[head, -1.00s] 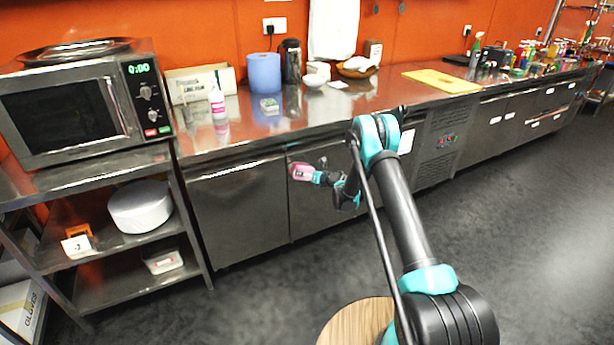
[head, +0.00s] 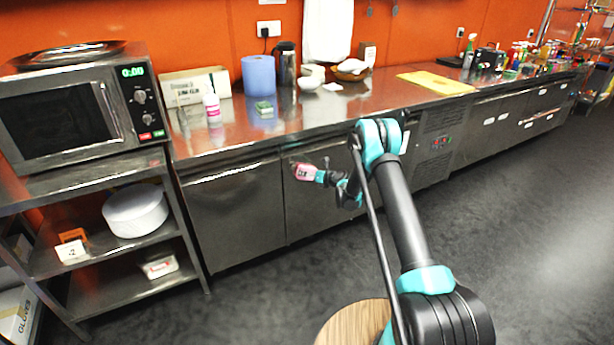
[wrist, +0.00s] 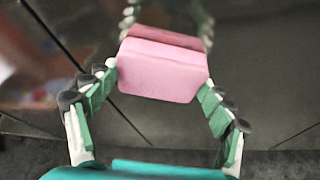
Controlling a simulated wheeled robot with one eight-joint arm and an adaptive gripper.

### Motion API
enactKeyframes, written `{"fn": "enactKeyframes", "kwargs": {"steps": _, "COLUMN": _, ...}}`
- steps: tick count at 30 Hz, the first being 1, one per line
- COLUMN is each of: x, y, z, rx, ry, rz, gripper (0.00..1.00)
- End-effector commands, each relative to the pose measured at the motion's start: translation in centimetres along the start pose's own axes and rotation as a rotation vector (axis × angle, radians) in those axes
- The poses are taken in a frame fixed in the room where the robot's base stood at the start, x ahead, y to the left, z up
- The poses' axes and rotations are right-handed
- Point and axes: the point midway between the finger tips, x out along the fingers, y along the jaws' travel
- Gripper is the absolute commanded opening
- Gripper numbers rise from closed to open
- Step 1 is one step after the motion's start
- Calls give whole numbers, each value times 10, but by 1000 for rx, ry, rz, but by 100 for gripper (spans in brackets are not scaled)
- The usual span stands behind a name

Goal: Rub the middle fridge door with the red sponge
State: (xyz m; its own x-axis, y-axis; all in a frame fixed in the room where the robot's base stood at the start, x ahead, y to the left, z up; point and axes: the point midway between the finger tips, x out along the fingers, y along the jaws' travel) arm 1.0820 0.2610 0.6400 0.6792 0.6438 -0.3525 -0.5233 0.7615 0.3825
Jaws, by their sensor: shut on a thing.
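The red sponge (wrist: 162,70) looks pink in the wrist view and sits between the two fingers of my gripper (wrist: 160,88), which is shut on it. In the head view my gripper (head: 312,174) holds the sponge against or very near the middle fridge door (head: 305,222), at its upper part. The door is dark, shiny steel under the counter; my arm hides its right part. In the wrist view the door (wrist: 262,75) reflects the sponge and fingers just beyond them. I cannot tell for sure whether sponge and door touch.
The left fridge door (head: 235,210) is shut. A shelf with a microwave (head: 70,108) stands at the left. The floor (head: 240,300) in front is clear.

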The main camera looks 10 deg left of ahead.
Motion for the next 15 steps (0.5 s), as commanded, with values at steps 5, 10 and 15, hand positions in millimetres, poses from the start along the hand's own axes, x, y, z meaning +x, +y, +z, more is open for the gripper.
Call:
{"fn": "enactKeyframes", "kwargs": {"steps": 5, "x": -1, "y": -14, "z": 6, "rx": 2, "ry": -1, "rz": -3, "gripper": 57}}
{"fn": "enactKeyframes", "kwargs": {"steps": 10, "x": -2, "y": -28, "z": 11, "rx": 1, "ry": -3, "rz": -4, "gripper": 54}}
{"fn": "enactKeyframes", "kwargs": {"steps": 15, "x": -4, "y": -34, "z": 14, "rx": 1, "ry": -4, "rz": -5, "gripper": 54}}
